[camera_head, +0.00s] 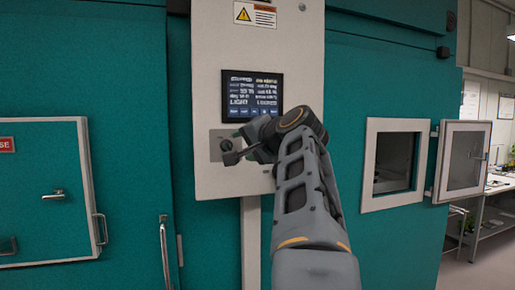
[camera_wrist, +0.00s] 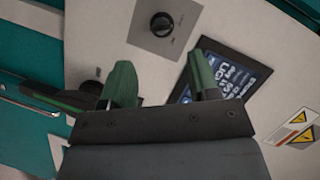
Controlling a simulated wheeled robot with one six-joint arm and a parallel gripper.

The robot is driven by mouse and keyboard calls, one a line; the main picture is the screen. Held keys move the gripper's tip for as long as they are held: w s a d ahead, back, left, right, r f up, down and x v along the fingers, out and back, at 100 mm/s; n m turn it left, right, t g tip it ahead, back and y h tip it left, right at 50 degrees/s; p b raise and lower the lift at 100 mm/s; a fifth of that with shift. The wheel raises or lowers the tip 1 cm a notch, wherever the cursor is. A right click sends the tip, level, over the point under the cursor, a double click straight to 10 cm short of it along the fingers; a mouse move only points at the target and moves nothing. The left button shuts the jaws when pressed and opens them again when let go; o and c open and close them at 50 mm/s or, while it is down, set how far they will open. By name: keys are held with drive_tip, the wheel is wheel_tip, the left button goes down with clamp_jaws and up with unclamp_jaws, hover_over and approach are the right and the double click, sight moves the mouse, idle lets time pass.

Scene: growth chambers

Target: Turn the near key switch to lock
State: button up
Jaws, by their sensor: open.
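A dark round key switch (camera_head: 226,145) sits on a grey square plate, low on the left of the pale control panel (camera_head: 225,182). In the wrist view a black knob (camera_wrist: 161,24) on its grey plate shows at the top, beyond the fingertips. A second dark round part (camera_wrist: 92,87) is partly hidden behind the left finger; I cannot tell what it is. My gripper (camera_head: 239,146) is in front of the panel's lower part, close to the switch plate. In the wrist view its green fingers (camera_wrist: 160,62) are apart with nothing between them.
A lit display (camera_head: 252,97) is just above my gripper; it also shows behind the right finger (camera_wrist: 232,74). A warning label (camera_head: 255,16) is at the panel top. To the right, a small hatch door (camera_head: 462,160) stands open. A closed door (camera_head: 45,190) is at left.

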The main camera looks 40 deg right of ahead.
drive_tip(key=shift+b+v, duration=0.35)
drive_tip(key=shift+v, duration=2.05)
wheel_tip(320, 180, down, 20)
drive_tip(key=w+d+n+g+h, duration=0.1)
drive_tip(key=d+g, duration=0.1)
drive_tip(key=g, duration=0.4)
drive_tip(key=s+a+f+n+g+y, duration=0.1)
drive_tip(key=a+f+n+g, duration=0.15)
drive_tip(key=a+f, duration=0.4)
drive_tip(key=a+f+n+g, duration=0.2)
drive_tip(key=a+f+n, duration=0.15)
drive_tip(key=f, duration=0.65)
drive_tip(key=s+a+f+n, duration=0.2)
drive_tip(key=a+f+n, duration=0.1)
drive_tip(key=a, duration=0.4)
drive_tip(key=s+a+f+n+g+y, duration=0.1)
drive_tip(key=s+a+f+n, duration=0.1)
drive_tip(key=a+f, duration=0.3)
drive_tip(key=shift+s+a+n+y, duration=0.3)
drive_tip(key=shift+a+n, duration=0.4)
drive_tip(key=shift+a, duration=0.2)
drive_tip(key=shift+c, duration=0.4)
